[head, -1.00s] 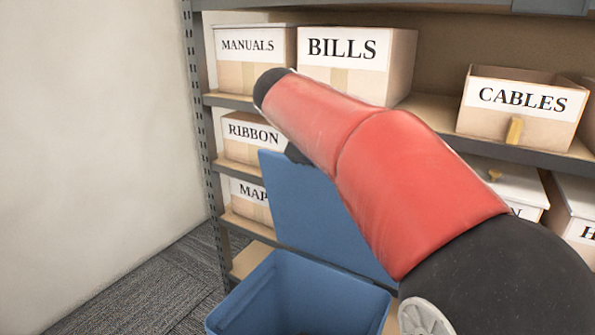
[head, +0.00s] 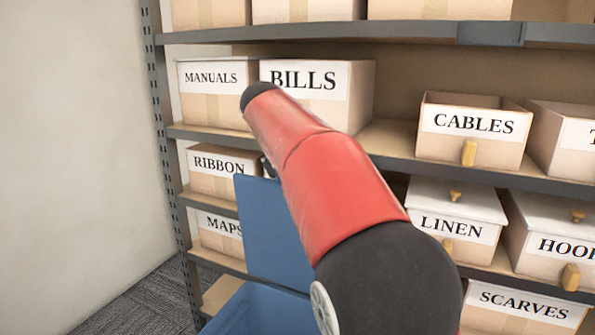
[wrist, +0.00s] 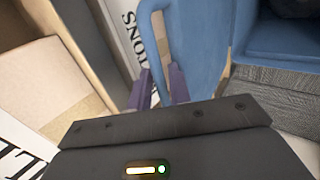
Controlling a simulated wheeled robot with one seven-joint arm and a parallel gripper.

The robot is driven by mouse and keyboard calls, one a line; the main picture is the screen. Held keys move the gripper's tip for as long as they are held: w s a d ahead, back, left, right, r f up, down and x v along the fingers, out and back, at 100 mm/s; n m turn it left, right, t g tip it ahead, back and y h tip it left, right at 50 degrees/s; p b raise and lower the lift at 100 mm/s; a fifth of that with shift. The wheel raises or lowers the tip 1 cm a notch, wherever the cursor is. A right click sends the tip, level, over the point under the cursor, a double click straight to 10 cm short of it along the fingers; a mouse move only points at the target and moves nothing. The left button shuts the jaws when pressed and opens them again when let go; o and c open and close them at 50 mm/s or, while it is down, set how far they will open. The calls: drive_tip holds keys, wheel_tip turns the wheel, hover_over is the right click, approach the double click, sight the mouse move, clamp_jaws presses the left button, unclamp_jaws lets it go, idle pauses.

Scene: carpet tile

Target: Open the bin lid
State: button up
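The blue bin (head: 252,312) stands in front of the shelf at the bottom of the head view, mostly cut off by the frame. Its blue lid (head: 268,238) is raised steeply, standing up from the bin, partly behind my red arm. In the wrist view, the lid (wrist: 208,45) shows at the top centre, with part of the bin (wrist: 282,38) at the upper right. My gripper (wrist: 159,90) has its two purple fingers on either side of a narrow blue strip at the lid's edge, and looks closed on it. In the head view my arm hides most of the gripper.
A shelf rack stands close behind the lid, with labelled boxes such as MANUALS (head: 212,98), RIBBON (head: 222,172), CABLES (head: 472,132) and LINEN (head: 455,222). A pale wall (head: 75,130) is at the left. Carpet (head: 150,303) is clear at the lower left.

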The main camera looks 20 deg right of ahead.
drive_tip(key=shift+f, duration=0.1)
drive_tip(key=v, duration=0.8)
drive_tip(key=s+f+m+y, duration=0.5)
drive_tip(key=s+f+m, duration=0.5)
drive_tip(key=s+f, duration=1.4)
drive_tip(key=s, duration=0.4)
drive_tip(key=shift+s+f+g, duration=0.15)
drive_tip(key=shift+f+g, duration=0.15)
